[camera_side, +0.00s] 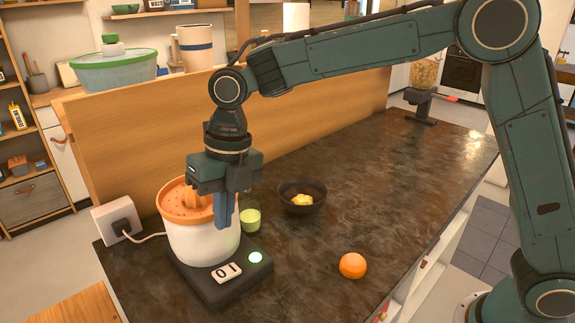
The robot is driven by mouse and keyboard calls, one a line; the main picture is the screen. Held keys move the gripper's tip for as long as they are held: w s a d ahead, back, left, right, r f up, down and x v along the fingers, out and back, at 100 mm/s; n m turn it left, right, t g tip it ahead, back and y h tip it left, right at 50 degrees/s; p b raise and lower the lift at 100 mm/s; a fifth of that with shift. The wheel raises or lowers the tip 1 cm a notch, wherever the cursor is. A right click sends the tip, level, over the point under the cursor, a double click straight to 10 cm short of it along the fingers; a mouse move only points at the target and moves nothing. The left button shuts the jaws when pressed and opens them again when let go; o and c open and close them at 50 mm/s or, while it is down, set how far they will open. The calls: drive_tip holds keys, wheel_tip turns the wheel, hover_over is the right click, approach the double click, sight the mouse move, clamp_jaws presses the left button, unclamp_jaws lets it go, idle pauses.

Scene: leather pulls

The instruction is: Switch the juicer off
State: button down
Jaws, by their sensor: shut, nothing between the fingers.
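The juicer (201,240) stands at the left end of the dark counter, with a white body and an orange top with a reamer. My gripper (226,222) points down in front of the juicer's right side, above and behind the switch as seen here. Its blue fingers are shut with nothing between them. They overlap the orange rim in the picture; I cannot tell whether they touch it. Which side of the switch is pressed is too small to tell.
A white socket box (106,212) with a black plug (124,227) and cord sits left of the juicer. A wooden panel (130,150) rises behind. The counter's right half is largely clear.

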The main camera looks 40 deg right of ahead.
sight(222, 274)
drive_tip(key=f, duration=0.3)
drive_tip(key=a+f, duration=0.1)
drive_tip(key=f, duration=0.2)
drive_tip(key=a+f, duration=0.1)
drive_tip(key=f, duration=0.3)
drive_tip(key=shift+f, duration=0.15)
drive_tip(key=shift+a+f, duration=0.1)
drive_tip(key=shift+f, duration=0.05)
drive_tip(key=shift+d, duration=0.85)
drive_tip(key=shift+r, duration=0.3)
